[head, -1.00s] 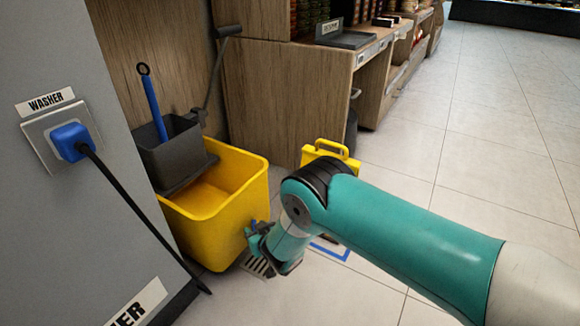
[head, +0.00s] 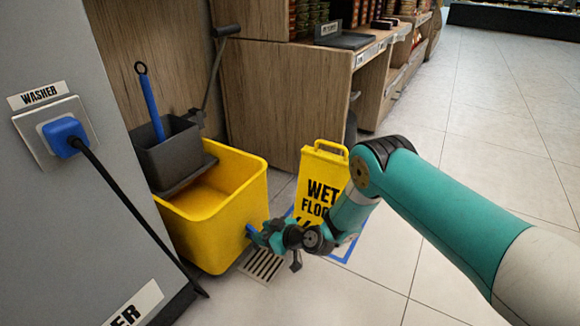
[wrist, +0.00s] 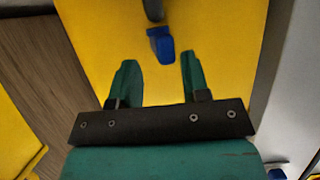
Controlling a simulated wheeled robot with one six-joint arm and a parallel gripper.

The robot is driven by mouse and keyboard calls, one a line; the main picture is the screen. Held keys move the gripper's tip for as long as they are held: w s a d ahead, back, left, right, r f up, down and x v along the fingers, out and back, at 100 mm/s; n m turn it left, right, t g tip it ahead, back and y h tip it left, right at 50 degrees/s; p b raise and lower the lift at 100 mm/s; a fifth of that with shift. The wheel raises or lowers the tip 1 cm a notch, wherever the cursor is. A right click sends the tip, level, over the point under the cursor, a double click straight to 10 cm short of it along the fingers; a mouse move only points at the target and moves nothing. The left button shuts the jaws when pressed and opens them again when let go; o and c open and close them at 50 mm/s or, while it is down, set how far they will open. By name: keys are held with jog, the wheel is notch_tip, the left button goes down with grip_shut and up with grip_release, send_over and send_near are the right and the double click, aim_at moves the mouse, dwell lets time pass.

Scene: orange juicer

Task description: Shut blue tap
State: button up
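The blue tap (wrist: 161,46) sits on the side of the yellow mop bucket (wrist: 230,60). In the wrist view its blue handle hangs from a dark stem, ahead of and between my fingertips. In the head view the tap (head: 250,231) shows as a small blue piece low on the bucket's (head: 225,215) right side. My gripper (wrist: 157,75) is open, with its two teal fingers spread apart and nothing between them but yellow background near the handle. In the head view my gripper (head: 262,236) is close beside the tap, and its fingers partly cover it.
A yellow wet floor sign (head: 323,178) stands behind my wrist, inside a blue floor outline. A floor drain (head: 263,264) lies below my gripper. The grey washer cabinet (head: 60,200) with a blue plug and black cable is at left. Floor to the right is clear.

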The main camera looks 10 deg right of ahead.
jog(key=r+p+v, duration=0.1)
jog(key=p+v, duration=0.7)
jog(key=v, duration=0.6)
jog(key=a+r+g+p, duration=0.2)
jog(key=r+p, duration=0.1)
jog(key=r, duration=0.7)
jog(key=a+r+n+g+y+p, duration=0.1)
jog(key=r+g+p, duration=0.1)
jog(key=r, duration=0.9)
jog(key=shift+a+r+n+p, duration=0.15)
jog(key=shift+a+n+p, duration=0.2)
jog(key=shift+p, duration=0.45)
jog(key=shift+w, duration=0.15)
